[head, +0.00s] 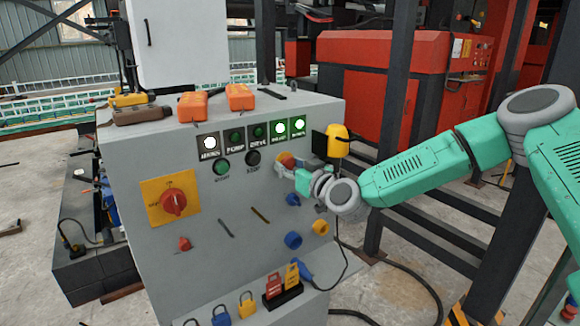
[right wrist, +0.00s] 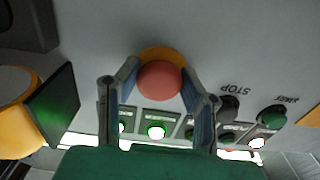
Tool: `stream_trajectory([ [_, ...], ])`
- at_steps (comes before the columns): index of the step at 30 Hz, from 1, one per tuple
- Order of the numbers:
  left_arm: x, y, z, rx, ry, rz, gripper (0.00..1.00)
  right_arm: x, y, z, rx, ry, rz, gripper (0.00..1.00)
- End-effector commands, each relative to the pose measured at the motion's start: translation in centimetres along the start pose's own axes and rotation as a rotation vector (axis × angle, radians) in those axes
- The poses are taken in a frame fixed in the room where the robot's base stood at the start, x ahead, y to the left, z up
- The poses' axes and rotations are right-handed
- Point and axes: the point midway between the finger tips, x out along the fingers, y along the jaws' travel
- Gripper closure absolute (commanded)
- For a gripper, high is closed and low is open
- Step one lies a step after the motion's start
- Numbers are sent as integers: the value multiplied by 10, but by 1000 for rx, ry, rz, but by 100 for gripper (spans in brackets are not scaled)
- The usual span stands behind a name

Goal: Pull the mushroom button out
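The red mushroom button (right wrist: 159,81) sits on a yellow base (right wrist: 162,56) on the grey panel face. In the head view the button (head: 285,160) is small, at the panel's right side, partly covered by my right gripper. My right gripper (right wrist: 159,72) has one finger on each side of the button, with narrow gaps seeming to show between fingers and button. My right gripper (head: 298,172) reaches the panel from the right in the head view. Whether a fingertip touches the base is hidden. My left gripper is not in view.
Lit indicators (head: 279,129) and the green START (head: 222,167) and black STOP (head: 253,158) buttons are close by. A yellow device (head: 338,140) with a dark screen sticks out right of the button. A red rotary switch (head: 173,202) and padlocks (head: 247,305) are lower on the panel.

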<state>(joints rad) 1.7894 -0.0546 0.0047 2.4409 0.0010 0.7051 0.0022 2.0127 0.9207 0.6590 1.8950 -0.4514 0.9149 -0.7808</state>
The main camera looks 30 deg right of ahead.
Motion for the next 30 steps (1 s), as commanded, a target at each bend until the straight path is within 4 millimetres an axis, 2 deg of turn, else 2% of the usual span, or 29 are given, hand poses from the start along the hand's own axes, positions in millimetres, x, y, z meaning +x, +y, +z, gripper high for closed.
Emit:
stream_trajectory([
  [14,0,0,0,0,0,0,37,0,2,-1,0,3,5,100],
  [26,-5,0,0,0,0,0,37,-12,3,-1,-1,2,5,100],
  [27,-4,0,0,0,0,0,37,-11,3,0,-1,2,5,52],
  [28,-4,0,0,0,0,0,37,-11,3,0,-1,2,5,47],
  [30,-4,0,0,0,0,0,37,-11,3,0,-1,2,5,47],
])
